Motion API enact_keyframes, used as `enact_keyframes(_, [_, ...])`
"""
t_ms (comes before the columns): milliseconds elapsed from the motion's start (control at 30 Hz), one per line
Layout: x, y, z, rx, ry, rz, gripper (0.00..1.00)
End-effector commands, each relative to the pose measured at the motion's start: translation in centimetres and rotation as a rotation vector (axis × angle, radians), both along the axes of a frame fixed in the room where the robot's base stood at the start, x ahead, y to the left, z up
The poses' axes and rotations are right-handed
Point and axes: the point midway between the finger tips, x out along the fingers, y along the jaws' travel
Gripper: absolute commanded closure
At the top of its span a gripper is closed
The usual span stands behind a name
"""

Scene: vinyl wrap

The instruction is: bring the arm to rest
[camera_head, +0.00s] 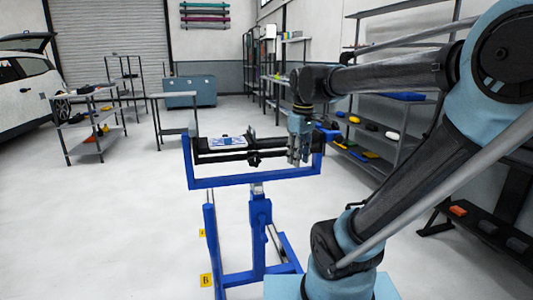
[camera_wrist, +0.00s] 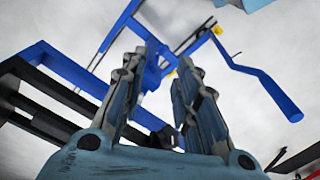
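My gripper (camera_head: 298,162) hangs pointing down at the right end of a blue stand (camera_head: 250,182), by the stand's black bars (camera_head: 222,156). In the wrist view its two fingers are apart, with nothing seen between their tips (camera_wrist: 168,64). The stand's blue frame (camera_wrist: 255,72) and black bars (camera_wrist: 35,115) show beyond the fingers. Whether the gripper touches the stand cannot be told. My arm reaches in from the right, bent at a high elbow.
A blue-and-white flat piece (camera_head: 227,142) lies on the stand's left part. Shelves (camera_head: 375,130) with coloured items line the right side. A small table (camera_head: 88,97) and a white car (camera_head: 28,88) stand at the left. The floor (camera_head: 100,220) left of the stand is clear.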

Motion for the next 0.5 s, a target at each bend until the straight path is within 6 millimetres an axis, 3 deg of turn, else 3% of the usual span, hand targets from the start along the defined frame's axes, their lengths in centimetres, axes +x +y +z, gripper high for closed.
enact_keyframes(200, [-4.9, -4.3, -6.1, 0.027, -0.028, -0.283, 0.72])
enact_keyframes(500, [-10.4, -7.7, -14.1, 0.066, -0.064, -0.622, 0.72])
